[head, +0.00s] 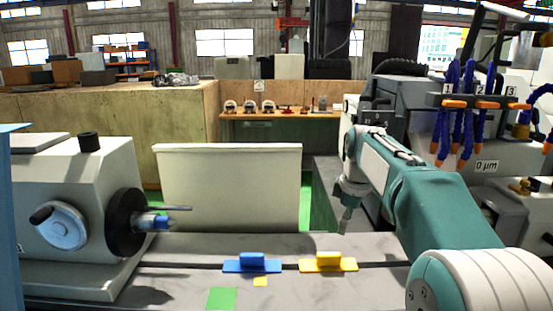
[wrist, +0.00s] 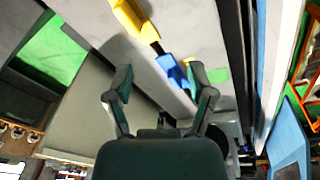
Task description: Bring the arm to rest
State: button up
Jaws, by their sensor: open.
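My arm (head: 440,210) reaches in from the right in the head view, teal and white, bent at the elbow with its wrist pointing down. My gripper (head: 344,222) hangs above the back edge of the grey machine table, right of and behind the yellow block. In the wrist view my gripper (wrist: 162,80) has its two fingers spread apart with nothing between them. The blue block (head: 252,263) and yellow block (head: 328,262) sit on the table, apart from the gripper. They also show in the wrist view, blue block (wrist: 172,70) and yellow block (wrist: 134,20).
A grinder headstock (head: 75,205) with a chuck and handwheel stands at the left. A cream panel (head: 230,188) stands behind the table. Blue hoses (head: 466,110) with orange nozzles hang at the right.

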jog(key=s+f+m+t, duration=0.2)
jog(key=s+m, duration=0.4)
jog(key=s, duration=0.9)
jog(key=s+f+m+t, duration=0.2)
jog(key=s+f+m, duration=0.3)
jog(key=s, duration=1)
jog(key=shift+s+a+m+h, duration=0.3)
jog(key=shift+a+m+h, duration=0.1)
jog(key=shift+m, duration=0.4)
